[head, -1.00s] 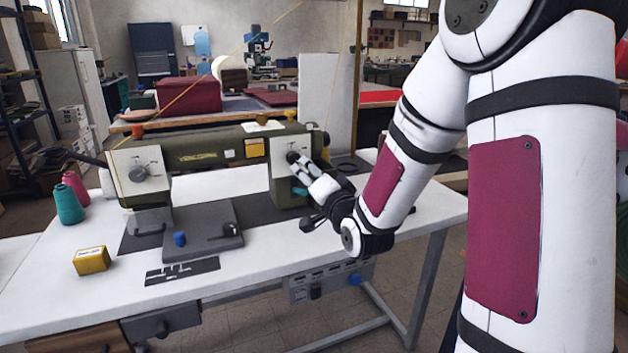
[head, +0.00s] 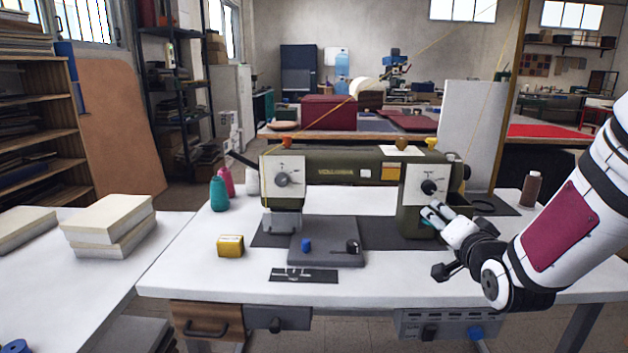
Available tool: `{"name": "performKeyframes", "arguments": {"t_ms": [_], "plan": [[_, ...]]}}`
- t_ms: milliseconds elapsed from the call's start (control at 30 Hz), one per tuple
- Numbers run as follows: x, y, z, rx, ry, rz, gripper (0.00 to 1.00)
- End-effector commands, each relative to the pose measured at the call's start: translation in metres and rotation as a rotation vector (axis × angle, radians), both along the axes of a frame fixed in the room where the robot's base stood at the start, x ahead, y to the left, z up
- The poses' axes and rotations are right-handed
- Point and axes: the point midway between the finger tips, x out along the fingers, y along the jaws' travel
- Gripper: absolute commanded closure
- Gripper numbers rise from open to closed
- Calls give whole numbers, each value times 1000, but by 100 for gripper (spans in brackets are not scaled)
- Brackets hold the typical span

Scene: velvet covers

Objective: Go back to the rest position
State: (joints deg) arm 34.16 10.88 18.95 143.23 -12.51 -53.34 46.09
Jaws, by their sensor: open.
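My gripper (head: 433,215) is in front of the right-hand housing of the green sewing machine (head: 345,172). Its fingers point up and left, below the black dial (head: 430,187) on the white plate, and appear open with nothing between them. Whether they touch the housing cannot be told. They cover part of the housing's lower front. My arm comes in from the right edge.
The sewing machine stands on a white table (head: 200,275). Stacked books (head: 108,222) lie on the left table. The table's front left is clear.

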Motion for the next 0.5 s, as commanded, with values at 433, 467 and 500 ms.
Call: {"name": "performKeyframes", "arguments": {"t_ms": [433, 467, 500], "plan": [[-104, 37, -13, -351, 575, 96, 50], [-115, 40, -13, -367, 612, 107, 50], [-130, 43, -13, -386, 661, 124, 50]]}}
